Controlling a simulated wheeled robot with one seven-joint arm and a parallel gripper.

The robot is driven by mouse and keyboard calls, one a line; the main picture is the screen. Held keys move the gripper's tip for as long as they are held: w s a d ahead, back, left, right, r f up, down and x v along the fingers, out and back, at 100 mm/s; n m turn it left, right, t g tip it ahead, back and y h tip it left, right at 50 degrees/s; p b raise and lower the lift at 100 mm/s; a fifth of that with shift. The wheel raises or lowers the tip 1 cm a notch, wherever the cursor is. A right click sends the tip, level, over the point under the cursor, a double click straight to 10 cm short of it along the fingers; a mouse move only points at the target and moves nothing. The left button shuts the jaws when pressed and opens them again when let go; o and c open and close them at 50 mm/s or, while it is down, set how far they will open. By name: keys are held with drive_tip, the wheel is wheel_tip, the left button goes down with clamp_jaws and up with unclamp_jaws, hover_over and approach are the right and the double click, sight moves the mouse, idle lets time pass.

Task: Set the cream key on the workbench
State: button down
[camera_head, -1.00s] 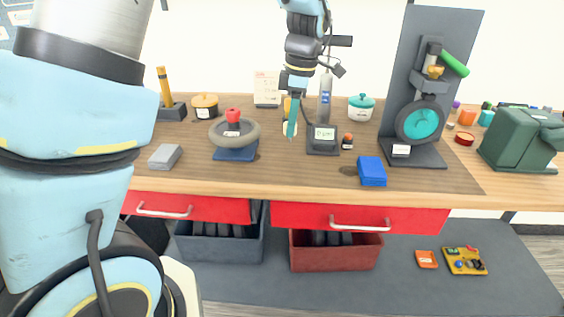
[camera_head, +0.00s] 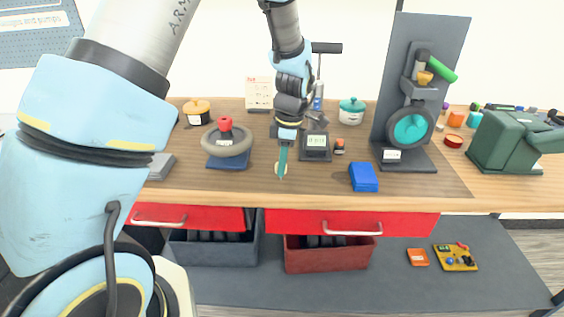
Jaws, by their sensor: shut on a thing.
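My gripper (camera_head: 282,173) points down over the front middle of the workbench (camera_head: 230,188), with its teal fingers together. A small cream piece, the cream key (camera_head: 277,168), shows at the fingertips, partly hidden by them. The gripper is shut on it. I cannot tell from this view whether the key touches the wood or hangs just above it.
A grey tyre on a blue base (camera_head: 228,150) stands left of my gripper, and a dark scale-like box (camera_head: 316,146) stands right. A blue block (camera_head: 363,177), a small orange-topped jar (camera_head: 339,146) and a wheel stand (camera_head: 408,165) are further right. Bare wood lies around the fingertips.

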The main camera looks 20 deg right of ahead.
drive_tip(key=shift+f, duration=0.1)
drive_tip(key=c, duration=0.8)
unclamp_jaws()
drive_tip(key=r+b, duration=0.1)
drive_tip(key=r, duration=0.3)
drive_tip(key=d+r, duration=0.1)
drive_tip(key=r, duration=0.3)
drive_tip(key=r+b, duration=0.1)
drive_tip(key=r, duration=0.3)
drive_tip(key=shift+s+d+r+b, duration=0.1)
drive_tip(key=shift+s+d+b, duration=0.05)
drive_tip(key=shift+s+b, duration=0.15)
drive_tip(key=w+a+f+m+h, duration=0.15)
drive_tip(key=a+m, duration=0.55)
drive_tip(key=a, duration=1.1)
drive_tip(key=s+a+f+m, duration=0.1)
drive_tip(key=a+m, duration=0.1)
drive_tip(key=a, duration=0.2)
drive_tip(key=s+a+m, duration=0.2)
drive_tip(key=a, duration=0.3)
drive_tip(key=s+a+f+m+t, duration=0.1)
drive_tip(key=s+a+m, duration=0.1)
drive_tip(key=a+m, duration=0.1)
drive_tip(key=shift+a+f, duration=0.3)
drive_tip(key=shift+a, duration=0.45)
